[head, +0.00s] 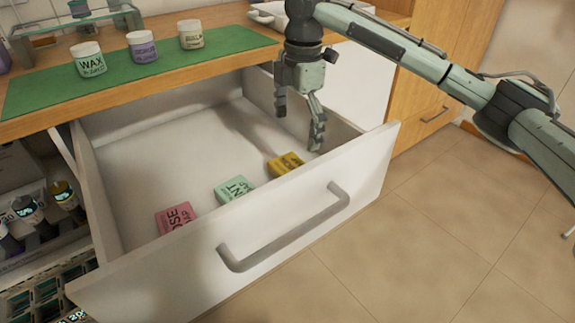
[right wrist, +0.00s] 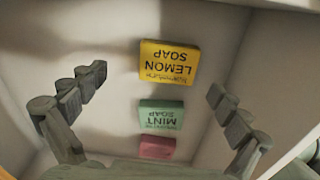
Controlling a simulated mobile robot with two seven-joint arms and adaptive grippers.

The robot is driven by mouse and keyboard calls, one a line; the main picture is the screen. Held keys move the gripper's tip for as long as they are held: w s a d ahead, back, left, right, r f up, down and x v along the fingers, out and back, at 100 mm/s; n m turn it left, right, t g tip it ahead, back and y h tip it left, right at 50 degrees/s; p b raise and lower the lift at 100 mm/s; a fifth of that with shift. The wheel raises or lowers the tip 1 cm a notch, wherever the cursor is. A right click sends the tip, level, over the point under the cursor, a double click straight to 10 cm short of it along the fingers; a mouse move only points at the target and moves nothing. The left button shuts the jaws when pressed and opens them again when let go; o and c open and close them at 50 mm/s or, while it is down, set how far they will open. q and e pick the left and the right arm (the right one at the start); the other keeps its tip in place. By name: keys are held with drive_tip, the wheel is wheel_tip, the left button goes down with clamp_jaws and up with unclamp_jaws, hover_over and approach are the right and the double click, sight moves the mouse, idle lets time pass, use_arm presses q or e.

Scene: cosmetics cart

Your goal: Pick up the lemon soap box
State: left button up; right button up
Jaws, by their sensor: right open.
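The yellow lemon soap box (head: 286,163) lies flat in the open white drawer, near its front wall and toward the right. In the right wrist view the lemon soap box (right wrist: 169,63) shows its printed top, upside down. My right gripper (head: 301,128) is inside the drawer space, above and a little behind the box, pointing down. In the right wrist view its open fingers (right wrist: 158,100) stand wide apart on either side, with nothing between them gripped. My left gripper is not in view.
A green mint soap box (head: 235,188) and a pink rose soap box (head: 176,216) lie left of the lemon one. The drawer (head: 140,268) has raised walls and a bar handle (head: 285,235). Jars, including a wax jar (head: 89,60), stand on a green mat above.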

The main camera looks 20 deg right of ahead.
sight(292, 168)
drive_tip(key=shift+s+a+f+n, duration=0.5)
drive_tip(key=shift+s+a+f, duration=0.05)
drive_tip(key=shift+s+f, duration=0.15)
drive_tip(key=f, duration=0.7)
drive_tip(key=shift+s+f, duration=0.2)
drive_tip(key=c, duration=1.1)
drive_tip(key=shift+o, duration=0.2)
drive_tip(key=shift+r, duration=0.1)
